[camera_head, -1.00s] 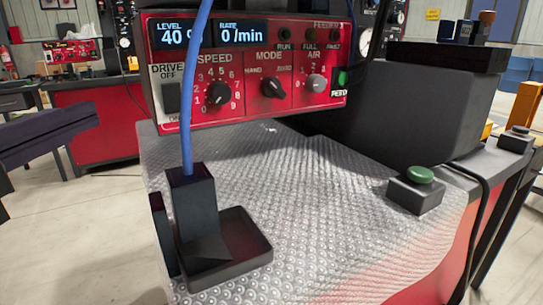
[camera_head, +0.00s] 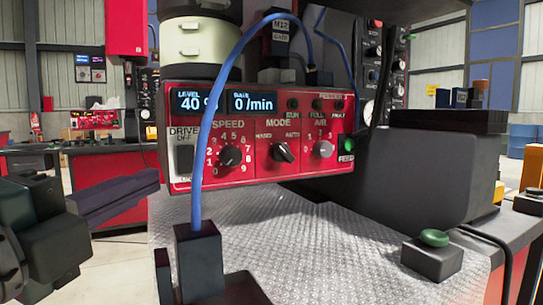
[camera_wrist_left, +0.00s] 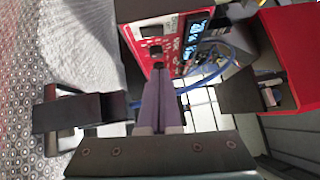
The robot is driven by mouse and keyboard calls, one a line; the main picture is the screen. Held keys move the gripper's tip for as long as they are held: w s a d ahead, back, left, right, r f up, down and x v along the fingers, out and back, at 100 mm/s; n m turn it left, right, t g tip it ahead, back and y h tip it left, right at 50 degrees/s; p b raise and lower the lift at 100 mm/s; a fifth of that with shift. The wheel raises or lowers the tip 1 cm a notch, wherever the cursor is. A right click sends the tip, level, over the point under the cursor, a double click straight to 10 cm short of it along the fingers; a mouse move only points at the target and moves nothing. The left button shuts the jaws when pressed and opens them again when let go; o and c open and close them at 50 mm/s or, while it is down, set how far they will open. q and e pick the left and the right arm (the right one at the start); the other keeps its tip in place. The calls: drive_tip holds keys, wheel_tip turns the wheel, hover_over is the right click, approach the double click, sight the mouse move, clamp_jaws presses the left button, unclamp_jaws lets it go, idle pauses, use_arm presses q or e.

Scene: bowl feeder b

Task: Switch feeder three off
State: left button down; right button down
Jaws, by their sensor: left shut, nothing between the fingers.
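The feeder's red control panel (camera_head: 262,178) is in the middle of the head view, with displays reading level 40 and rate 0/min. Its black drive switch (camera_head: 185,160) is at the panel's left end, under the words DRIVE and OFF; its lower label is not readable. The panel also shows in the left wrist view (camera_wrist_left: 172,85). My left gripper (camera_head: 157,182) is shut and empty, just left of and slightly below the drive switch, apparently apart from it. Its fingers (camera_wrist_left: 160,75) point at the panel in the wrist view. My right gripper is not in view.
A blue cable (camera_head: 197,170) rises from a dark block (camera_head: 198,260) and crosses in front of the panel, right of the switch. A green push button (camera_head: 434,238) stands on the textured metal top (camera_head: 330,250). A dark grey box (camera_head: 430,175) is at right.

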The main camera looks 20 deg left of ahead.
use_arm(q)
approach(192, 152)
drive_tip(key=w+d, duration=0.3)
drive_tip(key=w+a, duration=0.2)
drive_tip(key=a, duration=0.1)
drive_tip(key=shift+w+a+r, duration=0.2)
drive_tip(key=shift+w, duration=0.15)
